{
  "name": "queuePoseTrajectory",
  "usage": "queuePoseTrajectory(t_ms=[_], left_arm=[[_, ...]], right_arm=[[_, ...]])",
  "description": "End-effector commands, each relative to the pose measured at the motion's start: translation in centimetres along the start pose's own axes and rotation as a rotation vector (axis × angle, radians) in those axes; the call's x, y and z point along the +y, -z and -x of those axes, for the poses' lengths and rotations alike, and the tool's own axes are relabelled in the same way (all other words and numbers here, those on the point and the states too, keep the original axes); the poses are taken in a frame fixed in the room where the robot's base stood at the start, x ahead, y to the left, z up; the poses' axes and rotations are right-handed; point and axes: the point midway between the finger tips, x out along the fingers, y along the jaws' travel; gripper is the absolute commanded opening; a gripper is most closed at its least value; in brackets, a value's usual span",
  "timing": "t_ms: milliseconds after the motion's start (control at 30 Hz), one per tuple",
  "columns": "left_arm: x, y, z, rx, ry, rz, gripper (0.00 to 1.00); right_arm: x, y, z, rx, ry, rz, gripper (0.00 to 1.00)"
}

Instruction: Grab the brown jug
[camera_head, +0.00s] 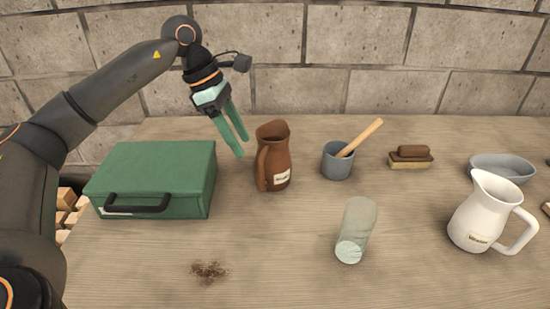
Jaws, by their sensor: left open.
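The brown jug (277,160) stands upright on the wooden table, left of the middle, with its handle toward the left and a pale label low on its front. My left gripper (241,148) comes in from the upper left and points down. Its two green fingers are apart with nothing between them. In the picture the fingertips are just left of the jug's upper part; I cannot tell their exact distance from it. My right gripper is not in view.
A green case (160,170) stands left of the jug. Brown crumbs (208,271) lie in front. A block wall (300,45) is behind.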

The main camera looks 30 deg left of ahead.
Motion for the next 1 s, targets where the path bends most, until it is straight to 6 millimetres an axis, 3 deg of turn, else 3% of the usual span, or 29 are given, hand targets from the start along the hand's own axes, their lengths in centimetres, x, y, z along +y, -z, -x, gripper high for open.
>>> queuePoseTrajectory(t_ms=[100, 367, 633, 967, 1000], left_arm=[[-0.1, 0.0, -2.2, 0.002, 0.003, 0.000, 0.55], [-0.1, -0.1, -4.2, 0.001, 0.001, -0.001, 0.55], [-0.1, -0.4, -8.1, 0.000, 0.001, 0.001, 0.55], [0.0, -0.5, -8.8, -0.001, -0.001, 0.001, 0.55], [0.0, -0.5, -8.8, -0.001, -0.001, 0.001, 0.50]], right_arm=[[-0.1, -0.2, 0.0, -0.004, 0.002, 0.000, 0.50], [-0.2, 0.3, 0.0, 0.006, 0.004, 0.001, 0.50], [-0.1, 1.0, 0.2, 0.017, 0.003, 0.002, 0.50], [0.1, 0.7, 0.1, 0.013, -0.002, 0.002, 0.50], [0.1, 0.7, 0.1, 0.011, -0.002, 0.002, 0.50]])
